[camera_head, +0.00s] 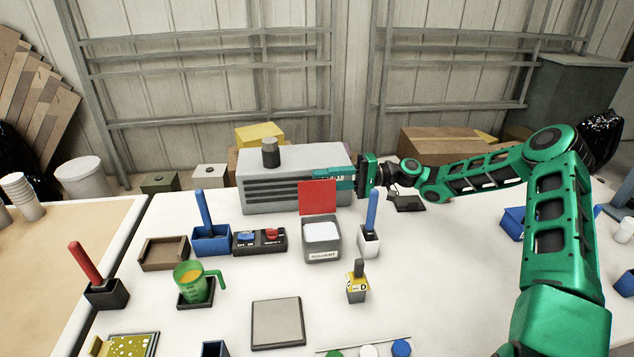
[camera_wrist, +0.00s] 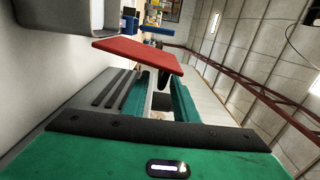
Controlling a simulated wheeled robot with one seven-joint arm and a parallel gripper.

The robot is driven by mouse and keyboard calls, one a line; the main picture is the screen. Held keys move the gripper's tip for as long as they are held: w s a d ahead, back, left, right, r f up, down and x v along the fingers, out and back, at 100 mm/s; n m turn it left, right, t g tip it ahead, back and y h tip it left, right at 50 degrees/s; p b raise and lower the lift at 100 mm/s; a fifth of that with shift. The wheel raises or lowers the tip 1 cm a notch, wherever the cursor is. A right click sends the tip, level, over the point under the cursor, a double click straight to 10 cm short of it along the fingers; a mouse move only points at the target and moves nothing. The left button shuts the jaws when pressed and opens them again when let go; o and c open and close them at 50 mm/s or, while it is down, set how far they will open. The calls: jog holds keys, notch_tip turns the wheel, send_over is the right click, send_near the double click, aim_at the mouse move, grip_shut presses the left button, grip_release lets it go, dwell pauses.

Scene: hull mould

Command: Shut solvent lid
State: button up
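The solvent box (camera_head: 322,254) is a grey open-topped container with a "SOLVENT" label and pale contents, near the middle of the table. Its red lid (camera_head: 317,198) stands upright at the box's back edge, so the box is open. My gripper (camera_head: 322,173) reaches in from the right, its teal fingers just behind and above the lid's upper right corner. In the wrist view the red lid (camera_wrist: 140,54) lies past the fingertips, and the two fingers (camera_wrist: 160,84) are apart with nothing held between them. Whether a finger touches the lid I cannot tell.
A grey vented machine (camera_head: 262,190) stands close behind the lid. A white holder with a blue-handled tool (camera_head: 370,222) stands right of the box, and a red-and-blue button panel (camera_head: 259,241) left. A small brush pot (camera_head: 357,288) is in front.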

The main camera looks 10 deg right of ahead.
jog(key=shift+a, duration=0.9)
grip_shut()
